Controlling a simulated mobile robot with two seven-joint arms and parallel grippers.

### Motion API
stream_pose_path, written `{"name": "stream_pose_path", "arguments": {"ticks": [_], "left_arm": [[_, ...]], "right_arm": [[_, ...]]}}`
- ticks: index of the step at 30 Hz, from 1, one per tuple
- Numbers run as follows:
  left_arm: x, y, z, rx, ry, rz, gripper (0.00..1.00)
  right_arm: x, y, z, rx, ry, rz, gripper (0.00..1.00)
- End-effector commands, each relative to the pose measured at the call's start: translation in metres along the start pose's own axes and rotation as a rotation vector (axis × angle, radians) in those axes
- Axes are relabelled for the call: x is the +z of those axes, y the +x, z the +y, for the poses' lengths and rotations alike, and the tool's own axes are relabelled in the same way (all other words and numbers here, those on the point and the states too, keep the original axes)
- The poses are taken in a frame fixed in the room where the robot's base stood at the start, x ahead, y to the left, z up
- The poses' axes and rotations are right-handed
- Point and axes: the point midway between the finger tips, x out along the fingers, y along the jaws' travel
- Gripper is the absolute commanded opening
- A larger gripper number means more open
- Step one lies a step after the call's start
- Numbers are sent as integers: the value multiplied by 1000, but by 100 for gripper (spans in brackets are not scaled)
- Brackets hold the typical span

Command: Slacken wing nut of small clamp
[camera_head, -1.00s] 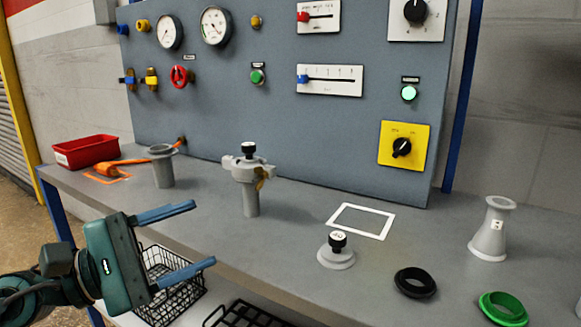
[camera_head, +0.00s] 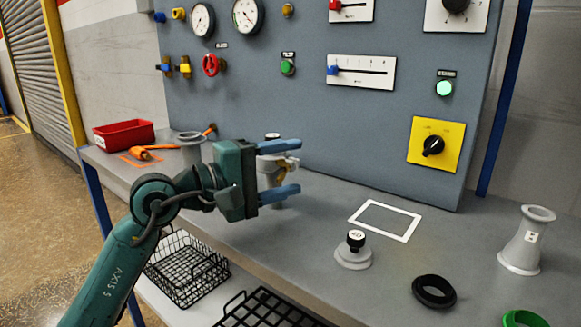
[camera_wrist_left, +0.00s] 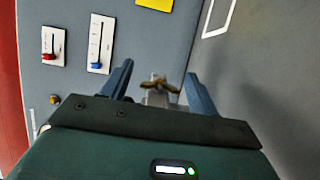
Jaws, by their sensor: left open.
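The small clamp (camera_head: 270,165) sits around a joint on a grey post standing on the bench, partly hidden behind my left gripper (camera_head: 297,167). Its brass wing nut (camera_head: 284,168) shows between the two blue fingers in the head view. In the left wrist view, the wing nut (camera_wrist_left: 160,82) lies between the open fingers of my left gripper (camera_wrist_left: 158,70), with grey clamp metal below it. I see a gap on both sides of the wing nut; contact is not visible. My right gripper is not in view.
A grey flanged stub (camera_head: 190,148), orange tool (camera_head: 144,153) and red bin (camera_head: 124,135) stand to the left. A black-knobbed grey cap (camera_head: 353,255), black ring (camera_head: 433,291) and conical grey piece (camera_head: 526,243) are to the right. The panel (camera_head: 300,110) rises behind.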

Motion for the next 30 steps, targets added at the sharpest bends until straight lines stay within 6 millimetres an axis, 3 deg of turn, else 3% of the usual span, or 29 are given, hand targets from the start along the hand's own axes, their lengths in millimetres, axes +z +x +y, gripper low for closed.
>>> {"name": "stream_pose_path", "arguments": {"ticks": [4, 13, 30], "left_arm": [[0, 10, 0, -1, 0, -1, 60], [0, 12, 0, -1, 0, 0, 60], [0, 12, 0, -1, 0, 0, 15]], "right_arm": [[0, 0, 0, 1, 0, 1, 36], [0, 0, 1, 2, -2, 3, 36], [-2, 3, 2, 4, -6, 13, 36]]}}
